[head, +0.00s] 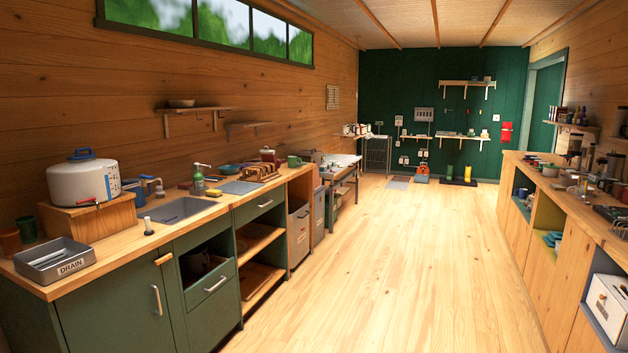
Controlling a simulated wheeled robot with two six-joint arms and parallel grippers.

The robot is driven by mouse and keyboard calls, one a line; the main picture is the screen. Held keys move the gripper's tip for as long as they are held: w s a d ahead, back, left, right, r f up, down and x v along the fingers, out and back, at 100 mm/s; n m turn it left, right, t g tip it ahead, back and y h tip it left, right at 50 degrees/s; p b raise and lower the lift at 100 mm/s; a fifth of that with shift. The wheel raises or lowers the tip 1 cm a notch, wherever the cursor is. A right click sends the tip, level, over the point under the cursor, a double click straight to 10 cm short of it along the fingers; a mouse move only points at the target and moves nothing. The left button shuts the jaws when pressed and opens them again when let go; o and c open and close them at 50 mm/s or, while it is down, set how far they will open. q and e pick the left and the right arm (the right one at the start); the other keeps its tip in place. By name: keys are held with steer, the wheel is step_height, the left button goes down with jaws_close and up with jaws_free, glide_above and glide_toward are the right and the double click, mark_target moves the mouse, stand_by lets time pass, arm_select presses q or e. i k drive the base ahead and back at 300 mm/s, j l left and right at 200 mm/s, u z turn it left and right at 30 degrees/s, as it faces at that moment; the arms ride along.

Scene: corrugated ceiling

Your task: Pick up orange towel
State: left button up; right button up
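I cannot pick out an orange towel with certainty. A small orange object (422,174) stands on the floor by the far green wall, too small to identify. A red item (506,133) hangs on that wall left of the door, and I cannot tell whether it is cloth. Neither of my grippers is in view.
A long wooden counter (110,258) with a sink (183,210), a white drum (84,181) and a drain tray (55,259) runs along the left. A cluttered wooden counter (538,213) lines the right. The wooden floor (385,260) between them is clear.

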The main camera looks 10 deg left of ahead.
mark_target(317, 186)
steer(key=i+z, duration=0.3)
steer(key=i, duration=2.3)
steer(key=i+l, duration=0.1)
steer(key=i, duration=0.75)
steer(key=i+u, duration=0.35)
steer(key=i, duration=0.55)
steer(key=i+l+u, duration=0.1)
steer(key=i+u, duration=0.25)
steer(key=i, duration=0.5)
steer(key=i+u, duration=0.15)
steer(key=i, duration=1.8)
steer(key=i+z, duration=0.15)
steer(key=i, duration=0.75)
steer(key=i+j+z, duration=0.2)
steer(key=i, duration=0.7)
steer(key=i+l+u, duration=0.15)
steer(key=i+u, duration=0.2)
steer(key=i, duration=0.2)
steer(key=i+l+u, duration=0.25)
steer(key=i+u, duration=0.15)
steer(key=i, duration=0.1)
